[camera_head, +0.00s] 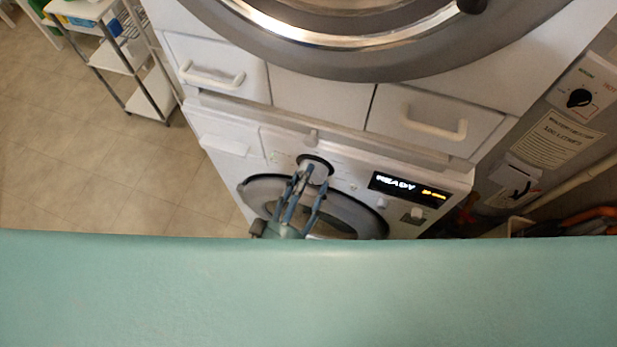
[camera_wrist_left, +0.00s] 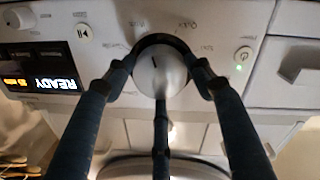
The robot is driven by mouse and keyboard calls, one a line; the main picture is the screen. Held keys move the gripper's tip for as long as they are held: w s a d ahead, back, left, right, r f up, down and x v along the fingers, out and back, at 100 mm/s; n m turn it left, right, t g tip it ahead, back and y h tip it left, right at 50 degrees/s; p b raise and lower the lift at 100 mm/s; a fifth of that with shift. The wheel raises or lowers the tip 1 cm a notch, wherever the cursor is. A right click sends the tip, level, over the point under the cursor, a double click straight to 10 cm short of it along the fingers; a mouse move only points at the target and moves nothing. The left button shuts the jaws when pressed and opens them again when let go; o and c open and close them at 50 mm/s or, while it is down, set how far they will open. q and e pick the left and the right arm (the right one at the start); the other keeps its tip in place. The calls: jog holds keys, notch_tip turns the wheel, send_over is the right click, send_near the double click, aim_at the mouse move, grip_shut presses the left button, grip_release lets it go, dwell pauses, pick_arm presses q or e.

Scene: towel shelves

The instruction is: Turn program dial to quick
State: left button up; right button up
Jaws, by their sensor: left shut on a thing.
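The program dial (camera_head: 318,168) is a round silver knob with a dark surround on the white washing machine's front panel. It also shows in the left wrist view (camera_wrist_left: 161,76), with a short dark mark on its face and small printed words around it. One word at its upper right there seems to read "Quick". My left gripper (camera_head: 303,183) has its fingers closed around the dial; two dark fingers flank it and a third lies below it in the wrist view (camera_wrist_left: 160,80). The display (camera_head: 408,189) reads "READY" with smaller orange text. My right gripper is not in view.
The washer's round door (camera_head: 350,218) is below the dial. A play/pause button (camera_wrist_left: 83,32) and a power button (camera_wrist_left: 243,54) flank the dial. Drawers with handles (camera_head: 212,77) and a second machine's round door (camera_head: 345,45) are above. A trolley (camera_head: 150,95) stands at left.

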pick_arm(q)
jog(key=shift+w+r+m+p, duration=0.1)
jog(key=shift+r+m+p, duration=0.25)
jog(key=shift+m, duration=0.9)
jog(key=shift+w+r+m+p, duration=0.1)
jog(key=shift+m+p, duration=0.5)
jog(key=shift+m, duration=0.7)
jog(key=shift+w+r+m+p, duration=0.1)
jog(key=shift+r+m+p, duration=0.25)
jog(key=shift+m, duration=0.9)
jog(key=shift+f, duration=0.1)
jog(key=o, duration=1.1)
jog(key=shift+s+d, duration=0.1)
jog(key=shift+s, duration=0.05)
jog(key=shift+o, duration=0.2)
jog(key=shift+f, duration=0.2)
jog(key=shift+s, duration=0.1)
jog(key=v, duration=1.2)
jog(key=shift+r, duration=0.2)
